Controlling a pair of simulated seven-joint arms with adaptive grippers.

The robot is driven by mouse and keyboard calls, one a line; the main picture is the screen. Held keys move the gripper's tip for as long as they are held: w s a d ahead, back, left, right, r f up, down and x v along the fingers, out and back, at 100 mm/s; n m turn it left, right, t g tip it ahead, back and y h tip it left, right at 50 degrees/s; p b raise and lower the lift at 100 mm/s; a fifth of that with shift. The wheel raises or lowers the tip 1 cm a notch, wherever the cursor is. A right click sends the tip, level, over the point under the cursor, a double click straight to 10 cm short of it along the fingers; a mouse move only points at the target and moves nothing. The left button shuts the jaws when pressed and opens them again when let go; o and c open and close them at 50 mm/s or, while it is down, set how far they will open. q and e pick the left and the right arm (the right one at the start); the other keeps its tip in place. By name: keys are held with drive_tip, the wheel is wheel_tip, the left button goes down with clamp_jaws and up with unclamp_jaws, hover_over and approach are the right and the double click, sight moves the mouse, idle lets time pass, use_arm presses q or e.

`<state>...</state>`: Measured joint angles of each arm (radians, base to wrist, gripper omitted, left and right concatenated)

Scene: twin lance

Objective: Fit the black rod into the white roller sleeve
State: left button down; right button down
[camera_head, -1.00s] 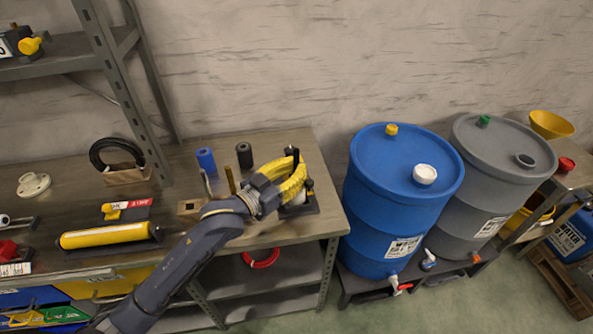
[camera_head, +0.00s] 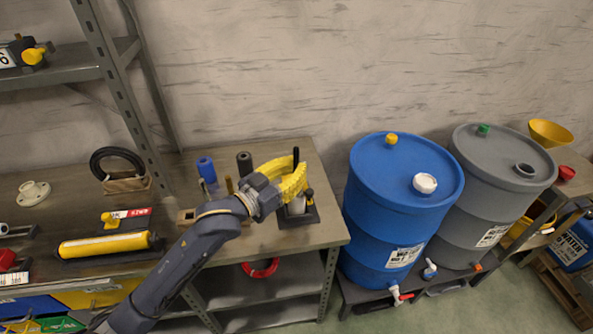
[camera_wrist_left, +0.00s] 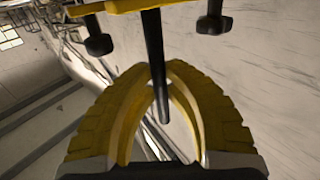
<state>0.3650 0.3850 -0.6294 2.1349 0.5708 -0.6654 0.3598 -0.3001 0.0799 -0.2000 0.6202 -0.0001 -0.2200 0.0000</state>
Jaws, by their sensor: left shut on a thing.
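My left gripper (camera_head: 296,178), with yellow ribbed fingers, is shut on the black rod (camera_head: 296,155) above the right end of the bench. The rod stands roughly upright, its top showing above the fingers. In the left wrist view the rod (camera_wrist_left: 154,45) runs between the fingers, with one end showing just inside them. The white roller sleeve (camera_head: 297,206) is below the fingers, on a dark stand (camera_head: 298,221), partly hidden by the gripper. I cannot tell whether the rod's lower end touches the sleeve. My right gripper is out of view.
A blue cylinder (camera_head: 207,169) and a black cylinder (camera_head: 244,163) stand behind my arm. The blue drum (camera_head: 403,205) stands just beyond the bench's right edge. A shelf upright (camera_head: 122,90) rises at left.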

use_arm(q)
drive_tip(key=shift+r, duration=1.15)
drive_tip(key=shift+r, duration=0.1)
drive_tip(key=shift+w+d+m+g, duration=0.45)
drive_tip(key=shift+m+g, duration=0.2)
drive_tip(key=shift+g, duration=0.3)
drive_tip(key=shift+w+d+m+g, duration=0.4)
drive_tip(key=shift+m+g, duration=0.25)
drive_tip(key=shift+g, duration=0.3)
drive_tip(key=shift+w+d+m+g+y, duration=0.45)
drive_tip(key=shift+m+g, duration=0.15)
drive_tip(key=shift+g, duration=0.35)
drive_tip(key=shift+w+d+m+g+y, duration=0.4)
drive_tip(key=shift+m+g, duration=0.2)
drive_tip(key=shift+g, duration=0.35)
drive_tip(key=shift+d+m, duration=0.1)
drive_tip(key=shift+m, duration=0.2)
drive_tip(key=m+g, duration=0.1)
drive_tip(key=m, duration=0.1)
drive_tip(key=m+g+h, duration=0.1)
drive_tip(key=m+g, duration=0.1)
drive_tip(key=s+d+m+g, duration=0.1)
drive_tip(key=m, duration=0.1)
drive_tip(key=shift+m+h, duration=0.25)
drive_tip(key=shift+m, duration=0.15)
drive_tip(key=shift+g, duration=0.3)
